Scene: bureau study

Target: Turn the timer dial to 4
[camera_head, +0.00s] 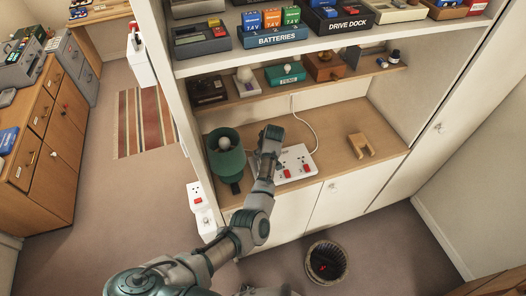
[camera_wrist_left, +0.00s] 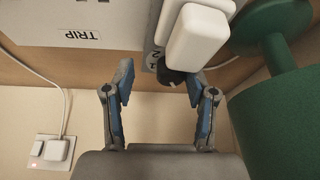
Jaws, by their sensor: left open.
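In the left wrist view a dark timer dial (camera_wrist_left: 172,75) sits under a grey plate edge with small digits, a 2 and perhaps a 4. A white block (camera_wrist_left: 197,38) covers part of the timer. My left gripper (camera_wrist_left: 160,80) is open, its blue-padded fingers on either side of the dial. I cannot tell whether either finger touches it. The arm hides the timer there. My right gripper is not in view.
A green lamp (camera_head: 225,154) stands close to the left of the gripper; it also shows in the wrist view (camera_wrist_left: 280,110). A wooden stand (camera_head: 361,145) sits at the right of the desk shelf (camera_head: 335,128). A low shelf overhangs behind. A waste bin (camera_head: 326,262) is on the floor.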

